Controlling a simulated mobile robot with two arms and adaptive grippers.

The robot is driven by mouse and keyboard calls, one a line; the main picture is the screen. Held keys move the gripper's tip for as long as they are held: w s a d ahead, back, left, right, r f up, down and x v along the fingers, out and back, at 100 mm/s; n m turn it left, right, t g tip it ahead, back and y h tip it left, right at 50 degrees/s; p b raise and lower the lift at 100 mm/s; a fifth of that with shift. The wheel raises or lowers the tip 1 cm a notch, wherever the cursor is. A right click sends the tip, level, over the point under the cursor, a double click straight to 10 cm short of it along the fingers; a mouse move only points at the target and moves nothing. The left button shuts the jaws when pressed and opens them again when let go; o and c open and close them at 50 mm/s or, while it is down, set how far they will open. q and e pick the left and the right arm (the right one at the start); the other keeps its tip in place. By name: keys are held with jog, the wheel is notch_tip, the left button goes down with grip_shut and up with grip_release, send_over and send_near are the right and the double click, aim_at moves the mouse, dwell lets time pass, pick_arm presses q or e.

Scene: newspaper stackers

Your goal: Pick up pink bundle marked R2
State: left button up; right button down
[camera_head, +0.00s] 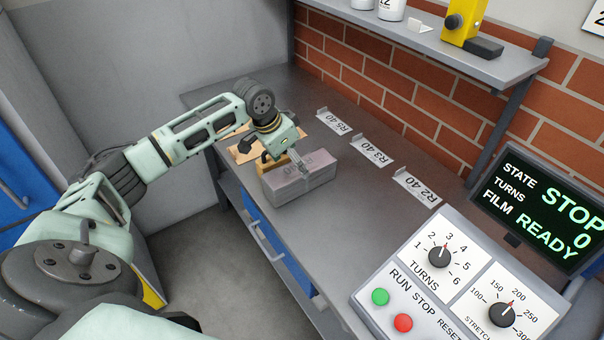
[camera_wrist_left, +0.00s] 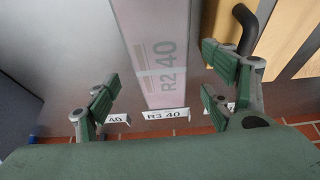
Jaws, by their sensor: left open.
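The pink bundle (camera_head: 298,182) lies on the grey workbench in the head view, its colour a washed-out pinkish grey. In the left wrist view the bundle (camera_wrist_left: 165,60) shows a pink strip marked R2 40. My left gripper (camera_head: 283,160) is over the bundle's far left part, fingers pointing down. In the left wrist view its open fingers (camera_wrist_left: 163,85) stand on either side of the marked strip. I cannot tell whether they touch the bundle. Part of the bundle's top is hidden by a finger. My right gripper is not in view.
A tan wooden item (camera_head: 240,152) lies just beyond the gripper. A control panel (camera_head: 455,285) is at the near right. The bench between bundle and panel is clear.

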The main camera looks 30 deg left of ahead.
pick_arm(q)
jog(key=p+x, duration=0.1)
jog(key=x, duration=0.3)
jog(key=shift+w+d+r, duration=0.1)
jog(key=shift+w+r, duration=0.05)
jog(key=shift+w, duration=0.05)
jog(key=shift+w+f, duration=0.25)
jog(key=shift+f, duration=0.45)
jog(key=c, duration=1)
grip_shut()
jog(key=shift+w+r, duration=0.15)
jog(key=shift+r, duration=0.05)
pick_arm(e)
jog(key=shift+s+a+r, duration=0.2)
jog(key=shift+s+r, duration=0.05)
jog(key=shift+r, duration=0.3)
